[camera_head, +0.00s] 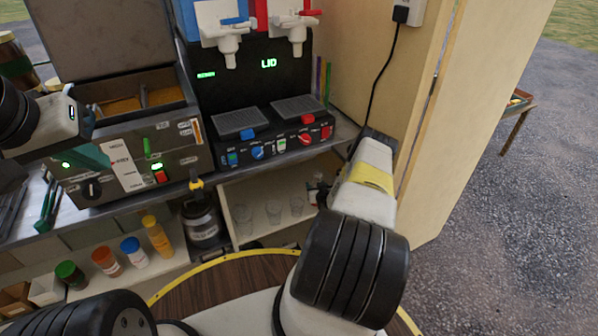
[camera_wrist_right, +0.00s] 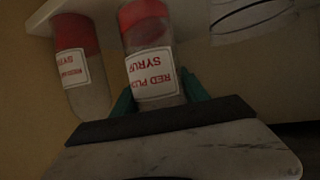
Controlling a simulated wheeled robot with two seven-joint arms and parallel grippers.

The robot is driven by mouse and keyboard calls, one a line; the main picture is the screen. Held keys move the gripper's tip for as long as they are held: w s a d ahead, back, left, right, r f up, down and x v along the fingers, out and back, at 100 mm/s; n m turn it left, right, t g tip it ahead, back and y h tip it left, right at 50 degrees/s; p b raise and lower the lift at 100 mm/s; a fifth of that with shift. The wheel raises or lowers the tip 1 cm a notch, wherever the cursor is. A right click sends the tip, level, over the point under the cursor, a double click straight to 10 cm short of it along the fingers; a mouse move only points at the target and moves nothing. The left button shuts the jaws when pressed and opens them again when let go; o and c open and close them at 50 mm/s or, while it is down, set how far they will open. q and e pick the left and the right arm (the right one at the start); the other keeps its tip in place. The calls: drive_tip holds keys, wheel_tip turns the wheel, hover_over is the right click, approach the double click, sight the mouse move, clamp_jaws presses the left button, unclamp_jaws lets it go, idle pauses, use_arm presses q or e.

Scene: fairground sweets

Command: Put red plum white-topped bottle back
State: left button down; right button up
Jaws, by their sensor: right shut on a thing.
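The red plum syrup bottle (camera_wrist_right: 152,60) shows upside down in the right wrist view, with a red band and a white label. My right gripper (camera_wrist_right: 158,93) is shut around it, one green finger on each side. A second bottle with a red band and white label (camera_wrist_right: 84,68) stands close beside it. In the head view my right arm reaches into the shelf below the counter, its fingers hidden. A small reddish bottle (camera_head: 314,188) shows beside my right wrist; which one it is I cannot tell. My left gripper (camera_head: 88,158) is before the fryer; its opening is unclear.
Clear glasses (camera_head: 273,211) stand on the white shelf (camera_head: 262,190). A dark jar (camera_head: 202,222) and several coloured-cap bottles (camera_head: 133,252) are further left. The drinks machine (camera_head: 262,100) stands above on the counter. A wooden wall panel (camera_head: 428,150) closes the right side.

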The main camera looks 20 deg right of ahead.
drive_tip(key=shift+f, duration=1.35)
drive_tip(key=shift+s+f, duration=0.1)
drive_tip(key=shift+f, duration=0.1)
drive_tip(key=o, duration=1.5)
drive_tip(key=shift+r, duration=0.2)
drive_tip(key=v, duration=1.2)
drive_tip(key=shift+r, duration=0.1)
